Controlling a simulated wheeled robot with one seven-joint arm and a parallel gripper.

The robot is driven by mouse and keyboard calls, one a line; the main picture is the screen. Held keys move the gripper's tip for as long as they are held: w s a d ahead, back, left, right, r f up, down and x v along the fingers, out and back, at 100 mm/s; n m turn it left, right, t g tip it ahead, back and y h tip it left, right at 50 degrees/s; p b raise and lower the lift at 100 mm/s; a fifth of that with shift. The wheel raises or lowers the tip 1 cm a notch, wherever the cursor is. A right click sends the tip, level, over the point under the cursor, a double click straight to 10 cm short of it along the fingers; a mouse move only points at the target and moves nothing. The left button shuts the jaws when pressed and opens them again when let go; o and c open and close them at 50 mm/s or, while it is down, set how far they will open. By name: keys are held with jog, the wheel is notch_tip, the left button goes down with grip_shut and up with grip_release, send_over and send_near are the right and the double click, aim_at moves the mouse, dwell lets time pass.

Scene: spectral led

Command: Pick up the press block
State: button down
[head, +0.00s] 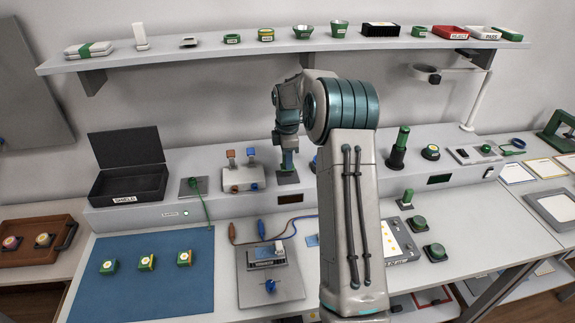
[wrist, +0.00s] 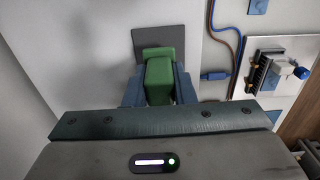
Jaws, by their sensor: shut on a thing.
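The press block is most likely the green block (wrist: 159,75) between my fingers in the wrist view. My gripper (wrist: 159,92) has a blue finger on each side of it and is shut on it. A dark grey square plate (wrist: 150,36) lies right behind or beneath the block. In the head view my gripper (head: 287,164) points down over this dark plate (head: 289,179) on the raised back ledge. The block is hard to make out there, and I cannot tell whether it touches the plate.
A small stand with two switches (head: 243,176) is left of my gripper, and a dark green post (head: 398,150) stands to the right. A blue mat (head: 140,285) holds several green pieces. Blue and brown cables (wrist: 233,50) run beside the plate. A shelf (head: 210,55) spans above.

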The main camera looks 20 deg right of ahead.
jog(key=shift+w+r, duration=0.1)
jog(key=shift+r, duration=0.75)
jog(key=s+d+r+b, duration=0.3)
jog(key=s+d+r, duration=0.2)
jog(key=s, duration=0.5)
jog(key=shift+s+d+r, duration=0.25)
jog(key=shift+r, duration=0.7)
jog(key=c, duration=1.8)
grip_release()
grip_shut()
jog(key=shift+a, duration=0.1)
